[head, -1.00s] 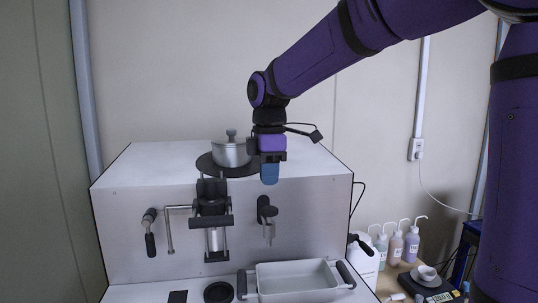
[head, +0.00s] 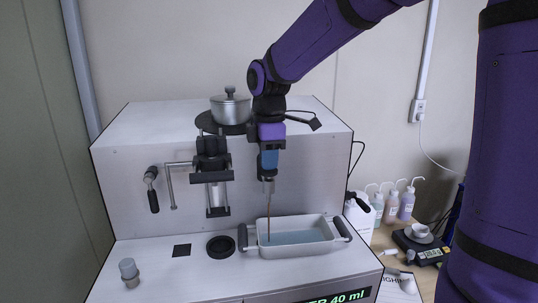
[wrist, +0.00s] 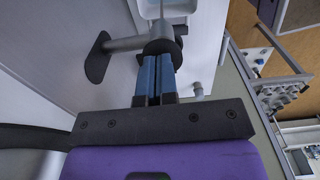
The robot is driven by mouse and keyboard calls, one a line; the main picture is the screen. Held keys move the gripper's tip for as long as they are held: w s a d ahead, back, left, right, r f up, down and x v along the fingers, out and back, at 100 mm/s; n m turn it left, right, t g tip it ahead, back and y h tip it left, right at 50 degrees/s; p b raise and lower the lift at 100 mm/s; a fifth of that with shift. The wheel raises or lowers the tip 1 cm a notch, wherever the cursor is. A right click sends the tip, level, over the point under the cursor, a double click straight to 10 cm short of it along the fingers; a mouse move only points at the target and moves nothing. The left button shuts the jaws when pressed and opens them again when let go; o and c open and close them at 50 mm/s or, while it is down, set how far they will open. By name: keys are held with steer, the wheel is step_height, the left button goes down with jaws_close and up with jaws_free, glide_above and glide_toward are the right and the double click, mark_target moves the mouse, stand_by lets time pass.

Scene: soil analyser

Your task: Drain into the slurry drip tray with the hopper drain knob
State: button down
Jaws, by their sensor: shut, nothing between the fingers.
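The drain fitting (head: 269,187) sticks out from the machine's front panel. A thin brown stream (head: 268,215) falls from it into the slurry drip tray (head: 331,228). The tray is pale, with dark end handles, and holds a shallow grey-blue layer. My gripper (head: 269,168) points down directly over the fitting and hides most of the knob. In the wrist view the blue fingers (wrist: 155,78) are shut together with nothing between them. Their tips are at a dark round knob (wrist: 161,42); whether they touch it I cannot tell. The tray's pale edge shows beyond it.
A lidded pot (head: 231,108) stands on the machine top, close left of my arm. A press-like unit (head: 212,165) and a black-handled lever (head: 153,190) are to the left. Bottles (head: 391,203) and a scale with a cup (head: 420,240) stand to the right. A small cylinder (head: 129,270) stands front left.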

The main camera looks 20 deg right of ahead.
steer(key=shift+s+f, duration=0.25)
steer(key=shift+f, duration=0.45)
stand_by(2.7)
steer(key=shift+r, duration=0.3)
step_height(320, 180, up, 15)
steer(key=shift+w, duration=0.2)
steer(key=shift+f, duration=0.1)
stand_by(0.6)
steer(key=s+d+f+m+t, duration=0.1)
steer(key=s+d+f+m, duration=0.2)
steer(key=s+m, duration=0.2)
steer(key=s+d+f+m+t, duration=0.2)
steer(key=s+m, duration=0.3)
steer(key=s, duration=0.5)
steer(key=s+d+f+m+t, duration=0.2)
steer(key=s+d+f+m, duration=0.1)
steer(key=s, duration=0.5)
steer(key=f+m, duration=0.1)
steer(key=m, duration=0.1)
steer(key=shift+s+d+f+m, duration=0.25)
steer(key=shift+d+f+m, duration=0.1)
steer(key=shift+f+m, duration=0.05)
